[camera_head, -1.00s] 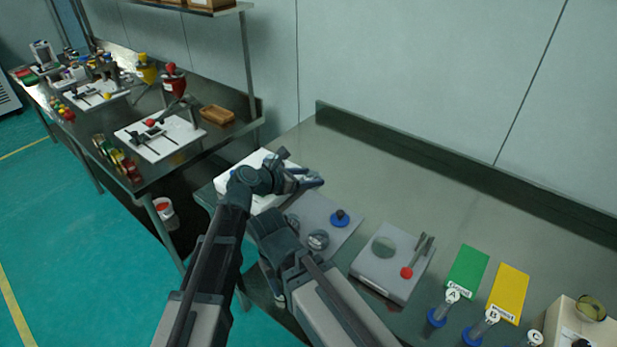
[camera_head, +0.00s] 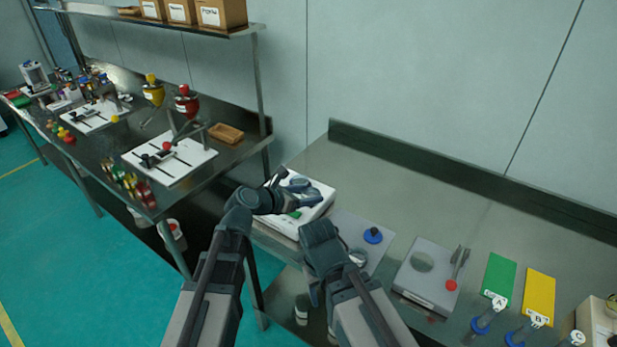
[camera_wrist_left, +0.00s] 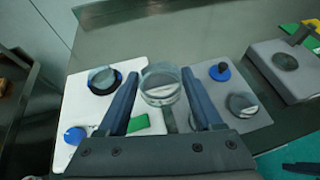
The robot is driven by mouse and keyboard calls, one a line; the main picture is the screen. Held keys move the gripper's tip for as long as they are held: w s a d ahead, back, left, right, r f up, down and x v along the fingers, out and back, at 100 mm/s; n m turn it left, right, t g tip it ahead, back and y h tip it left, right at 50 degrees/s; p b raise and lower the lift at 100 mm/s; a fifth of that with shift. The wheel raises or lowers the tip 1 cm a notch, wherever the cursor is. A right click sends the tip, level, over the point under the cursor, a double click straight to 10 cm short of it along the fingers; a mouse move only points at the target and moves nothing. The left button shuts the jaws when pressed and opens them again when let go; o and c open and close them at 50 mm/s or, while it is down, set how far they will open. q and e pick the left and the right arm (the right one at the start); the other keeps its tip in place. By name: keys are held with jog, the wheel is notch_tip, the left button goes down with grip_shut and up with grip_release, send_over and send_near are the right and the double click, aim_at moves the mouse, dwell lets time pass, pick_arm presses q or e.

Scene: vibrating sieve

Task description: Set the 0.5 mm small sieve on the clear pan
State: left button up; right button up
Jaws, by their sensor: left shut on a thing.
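My left gripper (camera_wrist_left: 160,82) is shut on a small round clear-walled piece with a greyish disc inside, the small sieve (camera_wrist_left: 161,90). Its size marking is not readable. The gripper is above the right side of the white machine (camera_head: 322,190); it also shows in the head view (camera_head: 312,200). My right arm's gripper is not clear; dark finger-like parts (camera_wrist_left: 300,168) show at the lower right.
A grey mat (camera_head: 345,222) right of the machine holds a blue knobbed piece (camera_head: 373,235) and a round piece (camera_head: 357,257). Further right are a grey scale-like box (camera_head: 428,290), green card (camera_head: 499,277) and yellow card (camera_head: 539,295). The table behind is clear.

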pick_arm(q)
jog(key=shift+w, duration=0.25)
jog(key=w+a, duration=0.1)
jog(key=w, duration=0.3)
jog(key=w+f+b, duration=0.1)
jog(key=w, duration=0.4)
jog(key=w+a, duration=0.1)
jog(key=w, duration=0.4)
jog(key=shift+w+a+f, duration=0.1)
jog(key=shift+a+f, duration=0.1)
jog(key=shift+a, duration=0.1)
jog(key=f+b, duration=0.2)
jog(key=w+f+b, duration=0.1)
jog(key=b, duration=0.1)
jog(key=shift+f, duration=0.4)
jog(key=shift+r, duration=0.1)
jog(key=o, duration=1.4)
jog(key=shift+c, duration=0.2)
